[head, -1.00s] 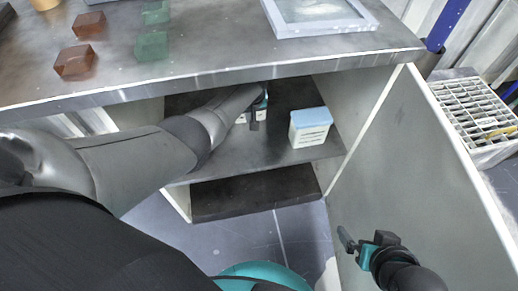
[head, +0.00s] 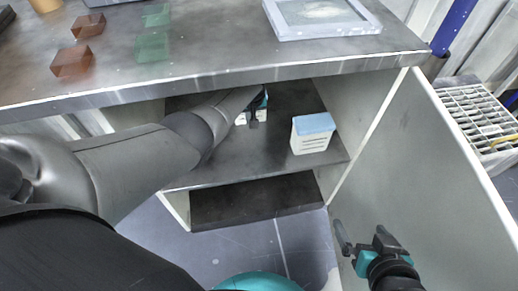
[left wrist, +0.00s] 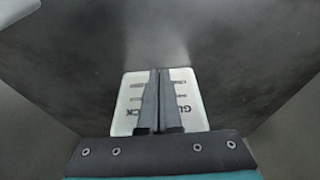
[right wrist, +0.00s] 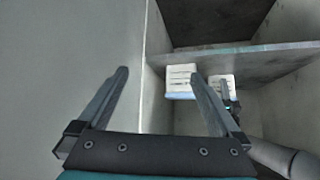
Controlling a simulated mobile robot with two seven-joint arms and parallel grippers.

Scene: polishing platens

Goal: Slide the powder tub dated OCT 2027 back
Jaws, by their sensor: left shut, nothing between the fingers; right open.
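A white tub with a light blue lid (head: 313,133) stands on the cabinet shelf, right of my left gripper. A second white tub (head: 241,118) is deeper in, mostly hidden by my left gripper (head: 257,118). The left wrist view shows this tub (left wrist: 188,95) with dark lettering, partly covered by the shut, empty fingers (left wrist: 158,76); I cannot tell whether they touch it. No date is readable on either tub. My right gripper (head: 362,236) is open and empty beside the open door. The right wrist view shows a tub (right wrist: 180,80) beyond its fingers (right wrist: 158,74).
The cabinet's shelf (head: 225,172) lies under the worktop (head: 215,60), whose edge overhangs my left arm. The cabinet door (head: 420,160) stands open at the right. A grey framed tray (head: 283,28) and coloured blocks (head: 72,62) are on top. A white rack (head: 480,118) stands far right.

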